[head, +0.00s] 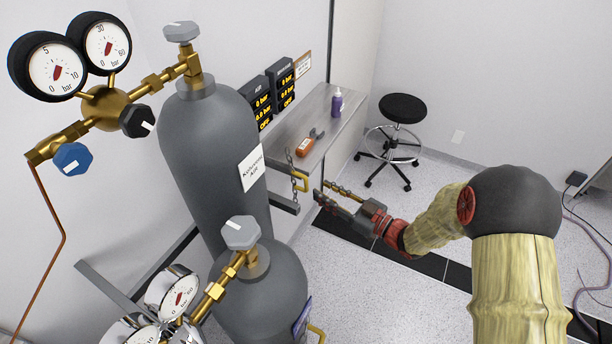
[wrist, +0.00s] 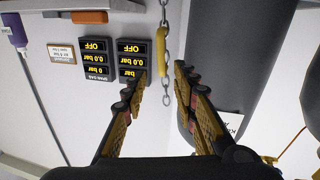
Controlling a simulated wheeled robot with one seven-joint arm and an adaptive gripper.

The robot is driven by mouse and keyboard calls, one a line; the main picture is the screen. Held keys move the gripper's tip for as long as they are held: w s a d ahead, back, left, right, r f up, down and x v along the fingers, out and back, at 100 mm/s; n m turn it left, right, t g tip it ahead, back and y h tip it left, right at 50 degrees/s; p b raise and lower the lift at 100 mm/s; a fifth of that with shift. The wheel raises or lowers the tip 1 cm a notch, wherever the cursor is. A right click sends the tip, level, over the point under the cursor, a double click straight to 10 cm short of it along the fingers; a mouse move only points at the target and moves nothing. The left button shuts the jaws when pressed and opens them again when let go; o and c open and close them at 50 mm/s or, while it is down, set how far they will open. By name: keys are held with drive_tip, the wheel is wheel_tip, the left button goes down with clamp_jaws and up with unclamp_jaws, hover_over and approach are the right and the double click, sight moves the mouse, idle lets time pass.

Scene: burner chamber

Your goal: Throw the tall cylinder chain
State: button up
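The tall grey cylinder (head: 208,150) stands upright at the left of the head view, labelled as air. A metal chain (head: 290,160) with a yellow hook (head: 300,182) hangs just right of it, by the shelf. In the wrist view the chain (wrist: 165,15) and yellow hook (wrist: 161,52) lie just beyond my fingertips, in line with the gap. My gripper (head: 326,196) is right of the hook in the head view. In the wrist view my gripper (wrist: 160,82) is open and empty, its two fingers apart. The tall cylinder's side (wrist: 232,65) shows at right.
A shorter cylinder (head: 262,290) stands in front. A grey bracket (head: 284,201) juts out below the chain. The shelf (head: 335,127) holds an orange device (head: 305,147) and a purple bottle (head: 337,102). A black stool (head: 402,109) stands beyond.

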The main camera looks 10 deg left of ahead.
sight(306, 179)
drive_tip(key=x, duration=0.7)
drive_tip(key=shift+w+a, duration=0.1)
drive_tip(key=shift+a, duration=0.3)
drive_tip(key=c, duration=0.3)
drive_tip(key=c, duration=0.4)
clamp_jaws()
